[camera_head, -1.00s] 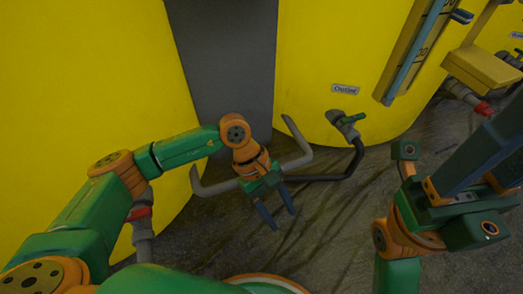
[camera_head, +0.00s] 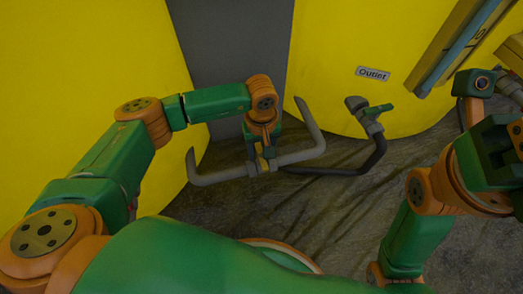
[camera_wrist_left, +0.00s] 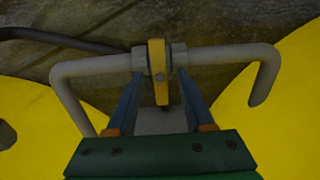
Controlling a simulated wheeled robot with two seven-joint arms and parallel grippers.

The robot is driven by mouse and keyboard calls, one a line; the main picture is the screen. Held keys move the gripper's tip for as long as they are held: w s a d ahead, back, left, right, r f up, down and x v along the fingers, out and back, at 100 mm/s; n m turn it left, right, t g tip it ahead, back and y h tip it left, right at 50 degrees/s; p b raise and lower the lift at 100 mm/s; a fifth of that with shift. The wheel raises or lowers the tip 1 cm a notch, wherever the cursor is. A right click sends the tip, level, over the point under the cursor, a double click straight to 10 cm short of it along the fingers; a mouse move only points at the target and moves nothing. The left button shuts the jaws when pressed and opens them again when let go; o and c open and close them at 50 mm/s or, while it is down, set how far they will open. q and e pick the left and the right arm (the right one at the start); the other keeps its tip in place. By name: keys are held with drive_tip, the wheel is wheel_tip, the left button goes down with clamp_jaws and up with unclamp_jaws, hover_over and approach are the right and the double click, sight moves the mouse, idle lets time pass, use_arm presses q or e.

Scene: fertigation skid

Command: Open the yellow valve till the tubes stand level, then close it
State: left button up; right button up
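The yellow valve (camera_wrist_left: 158,70) sits on a grey pipe (camera_wrist_left: 225,57) in the left wrist view, its handle crosswise to the pipe. My left gripper (camera_wrist_left: 159,76) is open, with one finger on each side of the handle; I cannot tell whether they touch it. In the head view my left gripper (camera_head: 262,163) is over the middle of the pipe and hides most of the valve. A sight tube (camera_head: 452,45) with a blue strip stands on the right tank; its level is not readable. My right gripper (camera_head: 497,155) is at the right edge, its fingers unclear.
Yellow tanks stand at left (camera_head: 90,70) and right (camera_head: 330,60), with a grey panel (camera_head: 230,60) between. Bare floor (camera_head: 315,215) lies in front.

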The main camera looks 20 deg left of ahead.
use_arm(q)
clamp_jaws()
